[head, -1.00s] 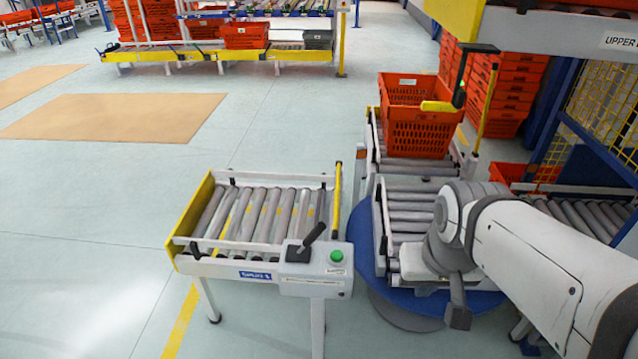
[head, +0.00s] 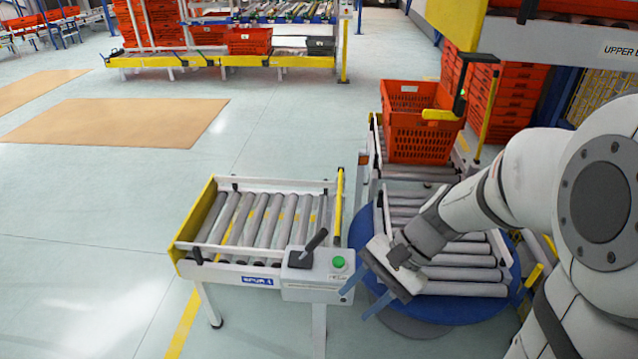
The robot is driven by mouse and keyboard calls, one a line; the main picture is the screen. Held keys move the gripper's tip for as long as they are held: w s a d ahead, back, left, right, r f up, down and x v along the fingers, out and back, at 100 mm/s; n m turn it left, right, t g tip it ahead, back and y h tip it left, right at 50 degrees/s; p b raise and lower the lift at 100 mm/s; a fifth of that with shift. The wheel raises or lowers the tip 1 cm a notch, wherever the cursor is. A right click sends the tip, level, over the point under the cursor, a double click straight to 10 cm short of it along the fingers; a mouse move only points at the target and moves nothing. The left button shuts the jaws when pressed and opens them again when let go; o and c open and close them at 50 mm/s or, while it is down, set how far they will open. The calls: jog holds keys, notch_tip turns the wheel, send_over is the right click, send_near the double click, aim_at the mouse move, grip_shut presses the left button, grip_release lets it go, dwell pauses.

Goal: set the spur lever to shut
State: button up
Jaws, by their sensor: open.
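The spur lever (head: 314,243) is a dark handle on a dark base, tilted up to the right. It sits on the grey control box (head: 312,285) at the near end of the spur conveyor (head: 240,280), whose label is blurred but reads like "SPUR 1". A green button (head: 339,263) is on the box, right of the lever. My gripper (head: 360,300) is open and empty, its two blue fingers pointing left and down. It is just right of the control box, apart from the lever.
A blue round turntable (head: 508,290) with rollers lies beneath my arm. An orange tote (head: 418,135) stands on rollers behind it, beside a yellow-handled lever (head: 440,114). A yellow upright bar (head: 338,210) edges the spur. The floor at left is clear.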

jog(key=w+a+f+m+t+y, duration=0.1)
jog(key=w+a+f+m+y, duration=0.1)
jog(key=w+a+m+y, duration=0.4)
jog(key=m+t+y, duration=0.4)
jog(key=m+t, duration=0.1)
jog(key=m, duration=0.3)
send_near(313, 245)
jog(key=a, duration=0.1)
jog(key=w+a, duration=0.1)
jog(key=a+p, duration=0.1)
jog(key=shift+w+r, duration=0.25)
jog(key=shift+w, duration=0.05)
jog(key=shift+t, duration=0.4)
jog(key=shift+p+x, duration=0.65)
jog(key=shift+x, duration=3.2)
jog(key=shift+r, duration=0.15)
jog(key=shift+c, duration=0.4)
jog(key=shift+s, duration=0.1)
grip_shut()
